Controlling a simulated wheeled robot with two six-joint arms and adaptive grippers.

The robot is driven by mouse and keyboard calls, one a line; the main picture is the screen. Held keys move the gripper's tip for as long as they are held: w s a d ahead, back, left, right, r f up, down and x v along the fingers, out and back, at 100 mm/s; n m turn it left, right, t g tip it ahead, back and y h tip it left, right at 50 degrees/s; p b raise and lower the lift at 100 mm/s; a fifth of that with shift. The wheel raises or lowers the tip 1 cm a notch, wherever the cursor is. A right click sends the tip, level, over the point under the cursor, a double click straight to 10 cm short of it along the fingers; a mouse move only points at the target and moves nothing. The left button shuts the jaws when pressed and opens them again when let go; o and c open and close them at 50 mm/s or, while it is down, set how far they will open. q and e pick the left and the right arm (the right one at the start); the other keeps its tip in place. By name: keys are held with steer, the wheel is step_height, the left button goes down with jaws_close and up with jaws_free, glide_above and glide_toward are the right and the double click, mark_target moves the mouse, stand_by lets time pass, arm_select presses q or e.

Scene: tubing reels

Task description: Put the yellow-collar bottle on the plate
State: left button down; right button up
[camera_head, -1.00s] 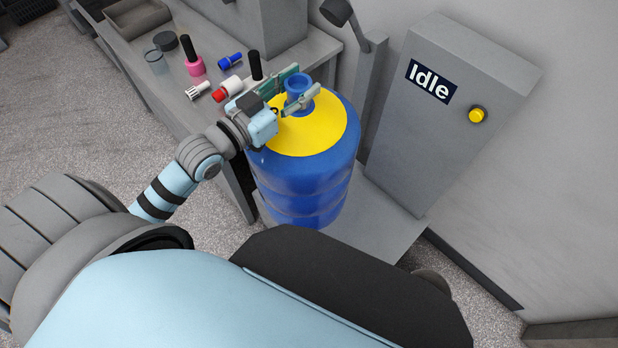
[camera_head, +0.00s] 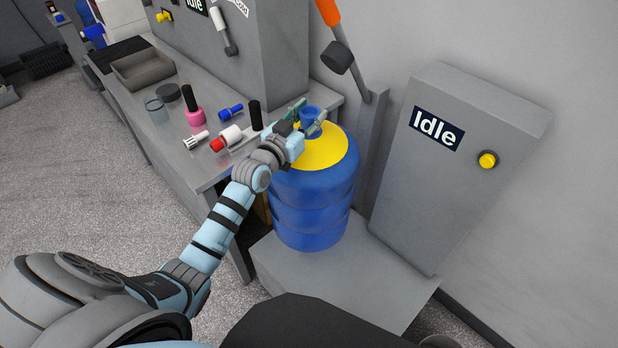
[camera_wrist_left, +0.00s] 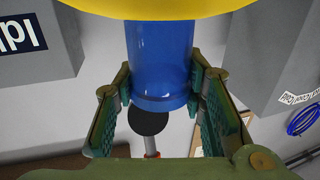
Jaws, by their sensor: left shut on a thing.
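The yellow-collar bottle (camera_head: 312,195) is a large ribbed blue bottle with a yellow shoulder and a narrow blue neck. It looks upright. My left gripper (camera_head: 308,116) is shut on its neck, with one finger on each side. The left wrist view shows the blue neck (camera_wrist_left: 160,60) between the green fingers of the left gripper (camera_wrist_left: 158,95). The plate (camera_head: 365,285) is a low grey platform in front of the grey Idle box. The bottle's base appears over its back left part; I cannot tell whether they touch. My right gripper is out of view.
A grey bench (camera_head: 190,155) left of the bottle holds a pink bottle (camera_head: 194,110), a grey tray (camera_head: 143,66) and several small parts. The grey Idle box (camera_head: 450,165) stands close on the right. A post with an orange-handled lever (camera_head: 330,18) rises behind.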

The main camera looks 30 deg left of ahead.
mark_target(283, 187)
arm_select(q)
step_height(283, 187, down, 10)
steer(key=b, duration=0.5)
steer(key=shift+r+b, duration=0.25)
steer(key=shift+b, duration=0.05)
step_height(283, 187, down, 4)
steer(key=b, duration=0.3)
steer(key=c, duration=1.4)
jaws_free()
steer(key=shift+f, duration=0.15)
steer(key=o, duration=0.4)
steer(key=shift+c, duration=0.2)
steer(key=s+p, duration=0.1)
steer(key=s, duration=0.2)
steer(key=s+p, duration=0.1)
steer(key=s, duration=0.3)
steer(key=s+p, duration=0.1)
steer(key=s, duration=0.3)
steer(key=shift+s+a+r+p, duration=0.15)
steer(key=shift+a+r+p, duration=0.1)
steer(key=shift+a+p, duration=0.15)
steer(key=shift+s+f, duration=0.1)
steer(key=shift+s, duration=0.3)
